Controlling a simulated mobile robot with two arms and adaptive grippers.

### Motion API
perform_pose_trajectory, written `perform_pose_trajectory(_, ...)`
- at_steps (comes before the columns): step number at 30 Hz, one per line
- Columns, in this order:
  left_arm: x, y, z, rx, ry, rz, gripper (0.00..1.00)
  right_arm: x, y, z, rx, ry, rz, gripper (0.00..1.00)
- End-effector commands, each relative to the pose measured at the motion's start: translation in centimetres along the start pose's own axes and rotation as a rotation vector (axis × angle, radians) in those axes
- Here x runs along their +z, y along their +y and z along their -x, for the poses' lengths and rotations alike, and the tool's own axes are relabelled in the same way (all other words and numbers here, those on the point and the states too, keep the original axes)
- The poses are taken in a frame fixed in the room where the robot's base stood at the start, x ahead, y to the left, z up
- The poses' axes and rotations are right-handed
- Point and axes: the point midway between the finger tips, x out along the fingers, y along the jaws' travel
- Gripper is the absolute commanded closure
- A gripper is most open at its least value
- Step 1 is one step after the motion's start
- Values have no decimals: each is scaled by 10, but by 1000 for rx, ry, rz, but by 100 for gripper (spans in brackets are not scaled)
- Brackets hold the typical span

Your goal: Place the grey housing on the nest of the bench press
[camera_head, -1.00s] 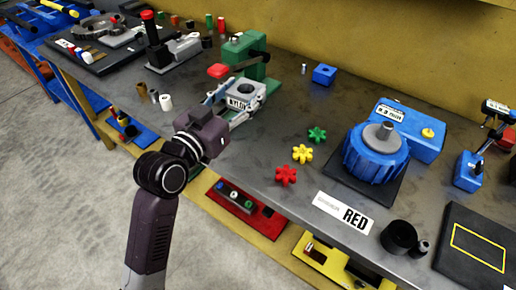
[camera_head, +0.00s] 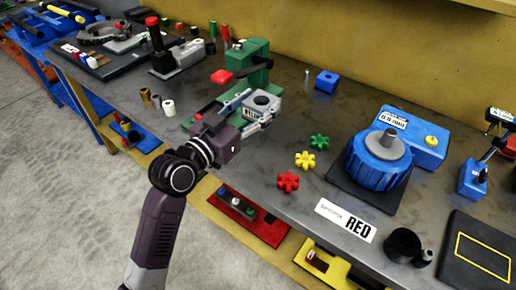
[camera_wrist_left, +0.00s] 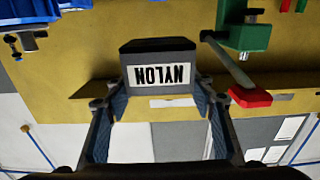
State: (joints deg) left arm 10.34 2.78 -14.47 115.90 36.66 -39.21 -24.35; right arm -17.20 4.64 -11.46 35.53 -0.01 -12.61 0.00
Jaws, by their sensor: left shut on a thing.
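The grey housing (camera_head: 262,103) is a block with a round opening on top; its NYLON label faces my wrist, upside down in the left wrist view (camera_wrist_left: 158,73). My left gripper (camera_head: 254,110) is shut on it, one finger on each side. The green bench press (camera_head: 252,72) stands just behind the housing in the head view, with a red-ended lever (camera_head: 221,76). Its green base (camera_head: 207,113) shows left of the housing. The nest is hidden or cannot be made out. The press also shows at right in the left wrist view (camera_wrist_left: 245,36). My right gripper is not in view.
Several small cylinders (camera_head: 168,107) stand left of the press. Red, yellow and green star pieces (camera_head: 305,159) lie to the right, before a blue round machine (camera_head: 378,160). A blue block (camera_head: 326,81) stands behind. The bench's front edge runs below my arm.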

Motion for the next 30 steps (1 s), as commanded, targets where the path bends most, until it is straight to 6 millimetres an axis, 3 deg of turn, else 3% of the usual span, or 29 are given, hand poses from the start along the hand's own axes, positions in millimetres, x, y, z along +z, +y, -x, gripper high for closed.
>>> perform_pose_trajectory(6, 51, 0, 0, -1, 5, 2, 100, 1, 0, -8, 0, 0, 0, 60)
perform_pose_trajectory(12, 89, -1, 0, -3, 8, -1, 100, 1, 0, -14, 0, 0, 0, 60)
perform_pose_trajectory(30, 142, -1, 0, -3, 10, -2, 100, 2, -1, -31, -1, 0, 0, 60)
